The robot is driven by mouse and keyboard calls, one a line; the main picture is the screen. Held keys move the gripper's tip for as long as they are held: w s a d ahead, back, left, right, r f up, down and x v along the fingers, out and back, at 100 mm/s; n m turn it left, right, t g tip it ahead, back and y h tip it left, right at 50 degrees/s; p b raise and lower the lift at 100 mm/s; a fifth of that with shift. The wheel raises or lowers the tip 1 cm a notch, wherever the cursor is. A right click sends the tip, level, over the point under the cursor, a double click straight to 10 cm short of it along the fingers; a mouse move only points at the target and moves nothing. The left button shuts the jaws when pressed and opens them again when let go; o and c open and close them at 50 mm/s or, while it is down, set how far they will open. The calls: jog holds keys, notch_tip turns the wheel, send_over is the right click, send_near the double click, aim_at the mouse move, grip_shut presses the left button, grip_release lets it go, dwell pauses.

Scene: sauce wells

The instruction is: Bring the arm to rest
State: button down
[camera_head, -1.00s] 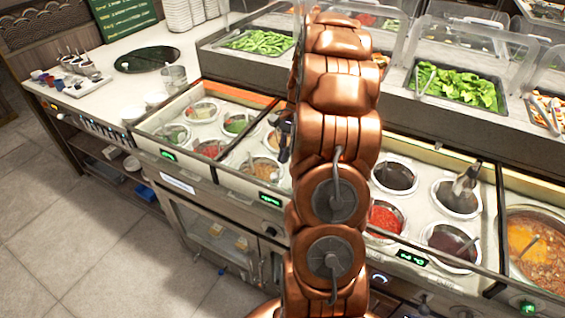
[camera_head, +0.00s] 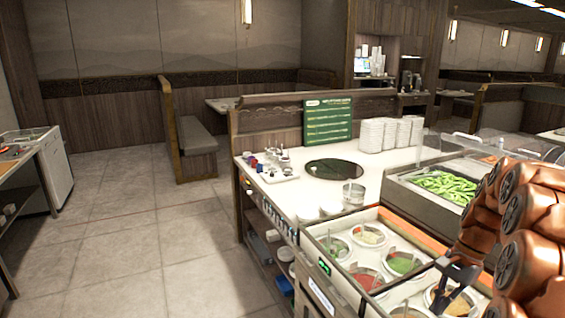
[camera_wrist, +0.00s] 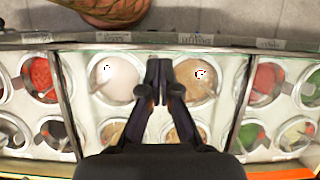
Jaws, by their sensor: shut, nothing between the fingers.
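My copper arm fills the right edge of the head view, folded over the sauce counter. My gripper (camera_head: 452,278) hangs at its end, dark and shut, above the sauce wells (camera_head: 403,262). In the wrist view my gripper (camera_wrist: 159,82) points over the wells with its fingers together and nothing between them. A white sauce well (camera_wrist: 115,80) lies to the left of the fingers and a tan sauce well (camera_wrist: 196,80) to the right. The fingers and the gripper body partly hide the wells under them.
A steel pot (camera_head: 353,193) and white bowls stand on the white counter (camera_head: 296,205) behind the wells. A clear guard stands over the green vegetable tray (camera_head: 444,186). Stacked cups (camera_head: 376,136) and a green menu board (camera_head: 328,121) are farther back. The tiled floor (camera_head: 140,225) at left is clear.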

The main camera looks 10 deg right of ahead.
jog(key=s+a+r+n+h, duration=0.1)
jog(key=s+a+n, duration=0.1)
jog(key=a, duration=0.3)
jog(key=s+a+r+n, duration=0.1)
jog(key=a+r+n, duration=0.1)
jog(key=a, duration=0.4)
jog(key=s+a+f+n+h, duration=0.1)
jog(key=s+a+n, duration=0.4)
jog(key=s, duration=0.5)
jog(key=s+a+f+n+h, duration=0.1)
jog(key=s+a+n, duration=0.3)
jog(key=s+a, duration=0.4)
jog(key=shift+s+n+g+h, duration=0.35)
jog(key=shift+s+h, duration=0.25)
jog(key=shift+s, duration=0.45)
